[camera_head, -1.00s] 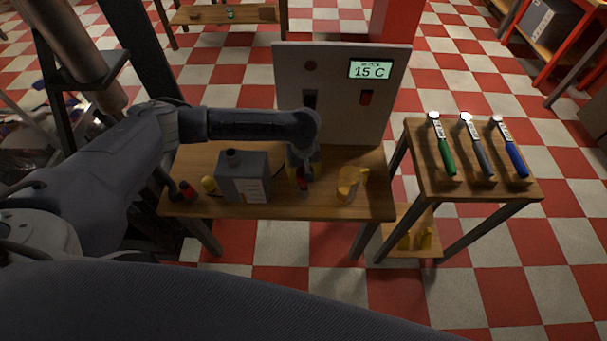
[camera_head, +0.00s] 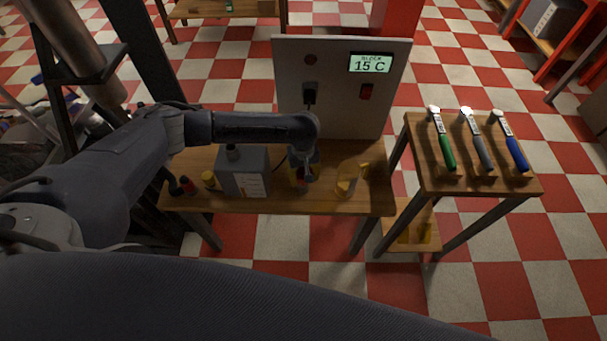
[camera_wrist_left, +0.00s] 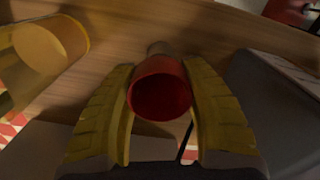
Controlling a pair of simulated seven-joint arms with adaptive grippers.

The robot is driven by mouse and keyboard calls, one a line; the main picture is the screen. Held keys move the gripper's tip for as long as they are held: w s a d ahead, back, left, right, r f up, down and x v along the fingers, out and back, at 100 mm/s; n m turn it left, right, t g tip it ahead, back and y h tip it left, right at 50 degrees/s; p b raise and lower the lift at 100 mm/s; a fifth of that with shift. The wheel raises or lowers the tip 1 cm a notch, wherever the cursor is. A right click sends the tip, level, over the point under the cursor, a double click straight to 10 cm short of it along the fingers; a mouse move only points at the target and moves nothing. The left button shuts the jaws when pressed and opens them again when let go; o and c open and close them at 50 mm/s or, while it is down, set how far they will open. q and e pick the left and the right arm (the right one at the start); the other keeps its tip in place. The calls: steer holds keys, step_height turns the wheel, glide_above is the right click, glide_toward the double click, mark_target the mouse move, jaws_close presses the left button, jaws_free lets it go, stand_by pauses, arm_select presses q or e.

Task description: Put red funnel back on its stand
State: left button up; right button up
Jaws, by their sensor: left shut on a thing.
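The red funnel (camera_wrist_left: 160,88) sits between the two yellow fingers of my left gripper (camera_wrist_left: 161,112) in the left wrist view, its round red mouth facing the camera. The fingers are shut on it. In the head view my left gripper (camera_head: 303,172) is low over the wooden bench, between a grey box and a yellow holder-like piece (camera_head: 347,181); the funnel is mostly hidden there. The yellow piece also shows in the left wrist view (camera_wrist_left: 42,48), to the left of the gripper and apart from it. I cannot tell whether it is the stand. My right gripper is not in view.
The grey box (camera_head: 242,172) stands close left of my gripper. Behind is an upright panel (camera_head: 340,110) with a 15 C display and red switch. A side table (camera_head: 430,185) holds three tools.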

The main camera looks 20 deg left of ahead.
arm_select(q)
steer(key=shift+f, duration=0.4)
steer(key=o, duration=1.2)
steer(key=shift+r, duration=0.15)
step_height(320, 180, up, 12)
steer(key=shift+w+a+f, duration=0.1)
steer(key=shift+f, duration=0.05)
